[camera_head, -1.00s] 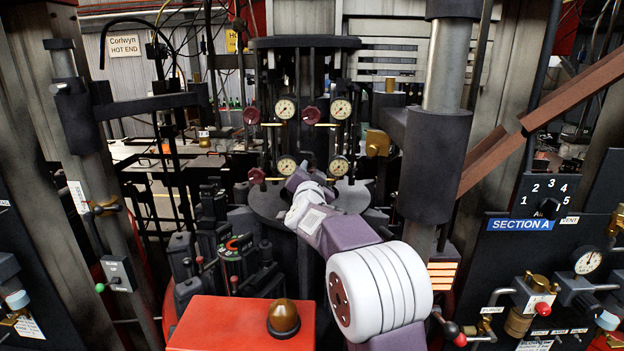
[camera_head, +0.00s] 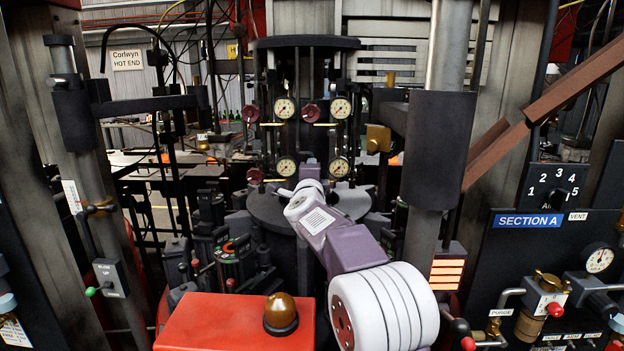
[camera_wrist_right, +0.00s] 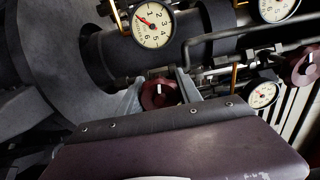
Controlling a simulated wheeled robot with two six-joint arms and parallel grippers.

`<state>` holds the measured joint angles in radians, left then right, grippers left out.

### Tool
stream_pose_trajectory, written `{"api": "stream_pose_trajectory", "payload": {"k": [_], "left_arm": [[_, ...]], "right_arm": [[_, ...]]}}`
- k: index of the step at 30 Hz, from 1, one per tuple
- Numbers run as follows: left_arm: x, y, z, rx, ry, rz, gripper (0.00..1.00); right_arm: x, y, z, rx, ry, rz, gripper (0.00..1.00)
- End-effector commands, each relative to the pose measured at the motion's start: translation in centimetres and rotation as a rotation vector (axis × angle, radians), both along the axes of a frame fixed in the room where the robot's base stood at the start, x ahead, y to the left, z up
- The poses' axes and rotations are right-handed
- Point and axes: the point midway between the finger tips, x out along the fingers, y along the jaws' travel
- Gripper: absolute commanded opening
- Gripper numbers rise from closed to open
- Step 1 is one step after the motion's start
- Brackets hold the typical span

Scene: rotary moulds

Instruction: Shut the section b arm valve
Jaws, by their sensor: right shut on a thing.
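Dark red round valve knobs sit beside gauges on the central column. In the head view, one is at upper left (camera_head: 251,114), one at upper middle (camera_head: 310,113) and one at lower left (camera_head: 254,175). My right arm reaches the column, and its gripper is hidden behind its own wrist there. In the wrist view, my right gripper (camera_wrist_right: 160,95) is shut on a dark red knob (camera_wrist_right: 160,96) with a white mark. A second knob (camera_wrist_right: 307,65) shows at the right edge. I cannot read any section b label. My left gripper is out of view.
Gauges (camera_head: 285,108) stand close around the knobs, with pipes and brackets between them. A thick dark post (camera_head: 432,150) stands right of my arm. A red box with an amber dome (camera_head: 281,314) is in front.

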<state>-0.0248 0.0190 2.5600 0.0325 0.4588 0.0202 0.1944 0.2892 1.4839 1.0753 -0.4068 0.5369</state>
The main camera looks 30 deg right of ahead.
Motion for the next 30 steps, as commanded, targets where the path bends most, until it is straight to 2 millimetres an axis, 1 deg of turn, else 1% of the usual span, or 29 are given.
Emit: {"api": "stream_pose_trajectory", "payload": {"k": [1, 3, 30], "left_arm": [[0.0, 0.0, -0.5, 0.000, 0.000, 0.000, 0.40], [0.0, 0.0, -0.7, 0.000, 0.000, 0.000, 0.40], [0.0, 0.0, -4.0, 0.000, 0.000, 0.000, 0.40]], "right_arm": [[0.0, 0.0, -0.3, 0.037, -0.020, 0.002, 0.01], [0.0, 0.1, -0.3, 0.093, -0.055, 0.002, 0.01], [0.0, 0.0, -0.2, 0.821, -0.503, 0.001, 0.01]]}}
